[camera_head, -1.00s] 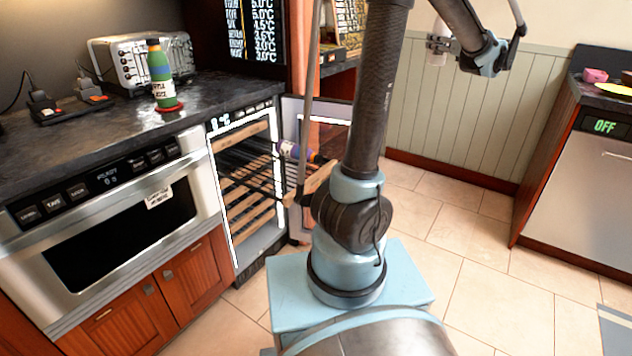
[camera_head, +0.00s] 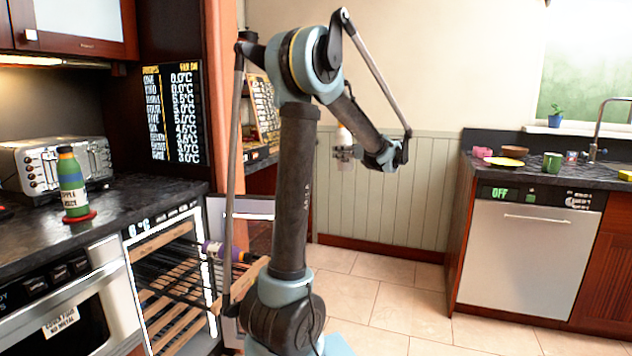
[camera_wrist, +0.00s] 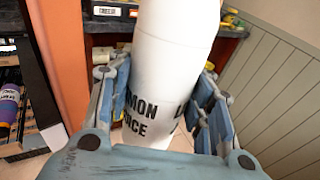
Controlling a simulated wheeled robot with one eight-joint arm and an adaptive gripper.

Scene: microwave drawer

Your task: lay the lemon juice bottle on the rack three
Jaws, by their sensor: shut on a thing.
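The lemon juice bottle (camera_wrist: 165,85) is white with black lettering and fills the middle of the wrist view. My gripper (camera_wrist: 160,128) is shut around it, a finger on each side. In the head view my gripper (camera_head: 345,153) holds the bottle (camera_head: 343,134) roughly upright in the air, in front of the panelled wall and right of the cooler. The open cooler (camera_head: 172,275) has several wooden-fronted racks (camera_head: 172,308); at least one is pulled out. I cannot tell which rack is three. My arm hides part of the cooler door.
A purple-labelled bottle (camera_head: 213,249) lies on a cooler rack. A temperature board (camera_head: 172,112) hangs above. A dishwasher (camera_head: 520,262) stands right; the tiled floor between is clear.

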